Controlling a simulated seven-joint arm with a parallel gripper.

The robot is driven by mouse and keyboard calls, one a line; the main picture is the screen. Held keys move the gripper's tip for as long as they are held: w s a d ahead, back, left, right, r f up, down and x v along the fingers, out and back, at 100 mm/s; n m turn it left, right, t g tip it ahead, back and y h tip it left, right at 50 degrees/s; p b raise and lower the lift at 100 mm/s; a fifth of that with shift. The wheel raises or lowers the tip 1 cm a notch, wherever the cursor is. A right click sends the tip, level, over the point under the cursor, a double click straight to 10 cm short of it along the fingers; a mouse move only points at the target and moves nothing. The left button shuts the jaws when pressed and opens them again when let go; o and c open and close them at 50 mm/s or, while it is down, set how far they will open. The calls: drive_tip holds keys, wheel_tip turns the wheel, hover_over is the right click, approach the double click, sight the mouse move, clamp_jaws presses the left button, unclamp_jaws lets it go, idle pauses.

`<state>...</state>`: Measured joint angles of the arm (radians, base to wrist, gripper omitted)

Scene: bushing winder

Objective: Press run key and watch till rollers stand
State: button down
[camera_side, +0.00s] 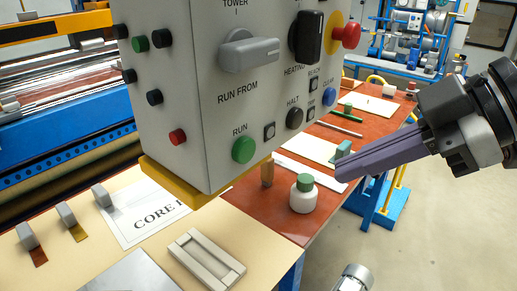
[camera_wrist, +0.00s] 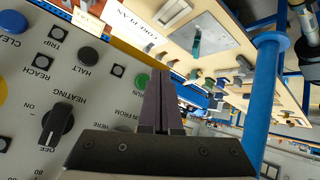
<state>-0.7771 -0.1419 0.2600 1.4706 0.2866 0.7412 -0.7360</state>
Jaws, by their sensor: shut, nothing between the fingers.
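In the wrist view the panel appears upside down, and a green button (camera_wrist: 142,80) shows just left of my fingers. My gripper (camera_side: 342,172) is shut and empty, its dark purple fingers pointing left toward the panel. In the side view the fingertips are right of the run key and apart from it. The fingers also show in the wrist view (camera_wrist: 164,75). The rollers (camera_side: 65,68) show partly at the left behind the panel; I cannot tell whether they turn.
Other controls crowd the panel: a black halt button (camera_side: 294,118), a blue button (camera_side: 328,97), a red knob (camera_side: 346,36) and a grey tower switch (camera_side: 249,50). A white bottle with green cap (camera_side: 303,196) stands on the red-brown table below. A blue post (camera_wrist: 264,95) rises at the right.

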sight(246, 151)
drive_tip(key=shift+s+a+f+n+g, duration=0.2)
drive_tip(key=shift+s+a+f, duration=0.15)
drive_tip(key=shift+s+a, duration=0.2)
drive_tip(key=shift+s+a+f+n+g, duration=0.2)
drive_tip(key=shift+s+a+f, duration=0.1)
drive_tip(key=shift+s+a, duration=0.15)
drive_tip(key=shift+w+a, duration=0.15)
drive_tip(key=w+a, duration=0.6)
drive_tip(key=shift+w+a, duration=0.1)
drive_tip(key=shift+w, duration=0.05)
idle(1.8)
drive_tip(key=shift+w+a, duration=0.2)
